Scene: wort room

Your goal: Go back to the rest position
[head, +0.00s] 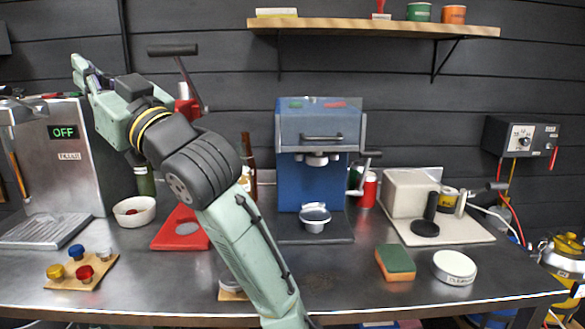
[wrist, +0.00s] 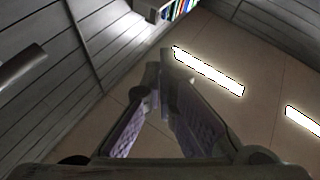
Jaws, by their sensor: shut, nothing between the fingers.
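My gripper (head: 80,68) is raised at the upper left in the head view, above the machine with the green OFF display. It is apart from everything on the counter. In the wrist view my gripper (wrist: 159,62) has its two fingers converging, with the tips together and nothing held. Behind the fingers are the ceiling, lit strips and grey plank walls, so it points upward. My arm crosses the middle-left of the head view and hides part of the counter.
A wall shelf (head: 370,26) spans the upper right. A black lever (head: 173,51) stands close to my arm.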

